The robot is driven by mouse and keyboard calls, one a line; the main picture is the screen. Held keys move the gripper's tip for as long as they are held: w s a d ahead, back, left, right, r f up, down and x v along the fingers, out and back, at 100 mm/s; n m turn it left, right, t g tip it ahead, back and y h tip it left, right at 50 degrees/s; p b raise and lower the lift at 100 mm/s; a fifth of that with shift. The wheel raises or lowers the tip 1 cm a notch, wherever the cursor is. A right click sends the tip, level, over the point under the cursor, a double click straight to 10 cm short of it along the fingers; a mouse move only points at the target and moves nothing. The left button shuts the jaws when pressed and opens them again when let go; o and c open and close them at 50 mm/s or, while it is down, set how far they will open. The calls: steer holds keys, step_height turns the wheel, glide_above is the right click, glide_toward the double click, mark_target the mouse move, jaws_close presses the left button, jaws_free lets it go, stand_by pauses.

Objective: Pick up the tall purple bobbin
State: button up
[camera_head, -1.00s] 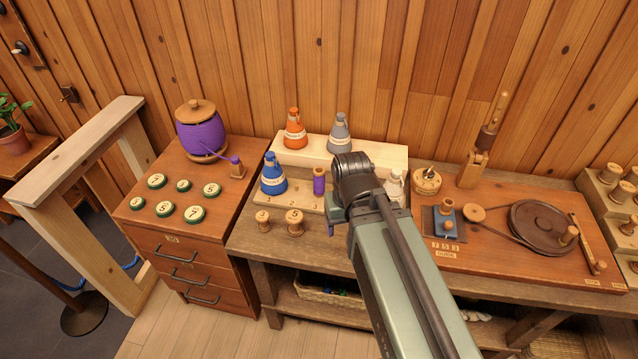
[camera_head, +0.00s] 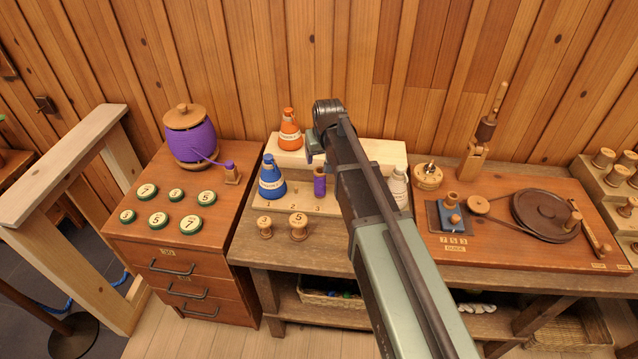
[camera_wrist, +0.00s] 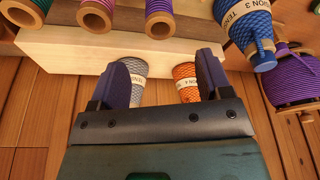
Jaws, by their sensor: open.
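A purple bobbin (camera_head: 320,185) with tan wooden ends stands upright on the low wooden stand, just right of the blue cone (camera_head: 271,178). In the wrist view a purple-wound bobbin (camera_wrist: 158,8) with a pale wooden end is cut by the top edge. My gripper (camera_wrist: 161,62) is open and empty, its two dark fingers spread, with the bobbin beyond the fingertips and not between them. The grey cone (camera_wrist: 136,72) and orange cone (camera_wrist: 186,80) show behind the fingers.
Two bobbins, one pink-wound (camera_wrist: 97,14) and one greenish (camera_wrist: 43,4), stand beside the purple one. The orange cone (camera_head: 290,128) is on the pale raised step (camera_head: 385,150). Two small wooden spools (camera_head: 298,226) stand in front. A white cone (camera_head: 397,186) is right of my arm.

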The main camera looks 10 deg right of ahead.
mark_target(320, 175)
steer(key=b+x, duration=1)
steer(key=x, duration=0.1)
steer(key=shift+s+f, duration=0.1)
steer(key=shift+s, duration=0.1)
steer(key=shift+c, duration=0.2)
steer(key=c, duration=1)
steer(key=shift+r, duration=0.25)
